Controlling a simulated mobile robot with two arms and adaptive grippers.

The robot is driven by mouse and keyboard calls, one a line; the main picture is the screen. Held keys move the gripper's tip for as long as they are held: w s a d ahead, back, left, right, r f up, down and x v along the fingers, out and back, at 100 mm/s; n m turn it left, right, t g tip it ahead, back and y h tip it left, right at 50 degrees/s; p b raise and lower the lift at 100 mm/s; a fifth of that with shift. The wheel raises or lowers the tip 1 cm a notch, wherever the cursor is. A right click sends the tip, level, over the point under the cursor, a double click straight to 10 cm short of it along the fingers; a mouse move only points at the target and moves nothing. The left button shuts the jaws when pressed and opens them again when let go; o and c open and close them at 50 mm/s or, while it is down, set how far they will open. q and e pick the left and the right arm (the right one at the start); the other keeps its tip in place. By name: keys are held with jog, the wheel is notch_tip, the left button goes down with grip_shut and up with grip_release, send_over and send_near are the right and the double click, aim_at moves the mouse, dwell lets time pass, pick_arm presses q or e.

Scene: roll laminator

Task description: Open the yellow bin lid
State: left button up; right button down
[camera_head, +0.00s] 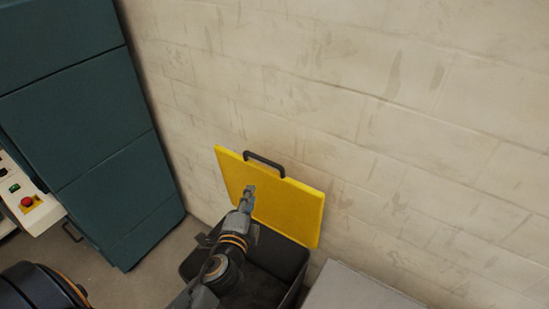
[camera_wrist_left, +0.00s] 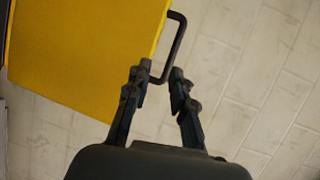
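The yellow bin lid (camera_head: 290,206) stands raised and tilted back near the wall, with its black handle (camera_head: 265,161) at the top edge. The dark bin (camera_head: 292,257) below it is open, and its inside shows partly behind my left arm. My left gripper (camera_head: 249,190) is in front of the lid's face, below the handle in the picture. In the left wrist view the two fingers (camera_wrist_left: 160,72) are apart. The lid (camera_wrist_left: 85,50) lies beyond them, and the lower end of the handle (camera_wrist_left: 177,40) shows between the fingertips; contact cannot be told. My right gripper is not in view.
A pale block wall (camera_head: 400,110) is close behind the lid. A tall teal cabinet (camera_head: 95,130) stands at left, beside a panel with a red button (camera_head: 28,202). A grey flat-topped box (camera_head: 355,290) is right of the bin. Some floor (camera_head: 160,265) is clear between cabinet and bin.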

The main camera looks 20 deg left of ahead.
aim_at(262, 159)
pick_arm(q)
jog(key=shift+m+t, duration=0.3)
jog(key=shift+t, duration=0.1)
jog(key=p+x, duration=0.1)
jog(key=x, duration=0.3)
jog(key=r+p+x, duration=0.1)
jog(key=x, duration=0.4)
jog(key=r+p+x, duration=0.1)
jog(key=x, duration=0.3)
jog(key=shift+w, duration=0.55)
jog(key=shift+c, duration=0.2)
grip_shut()
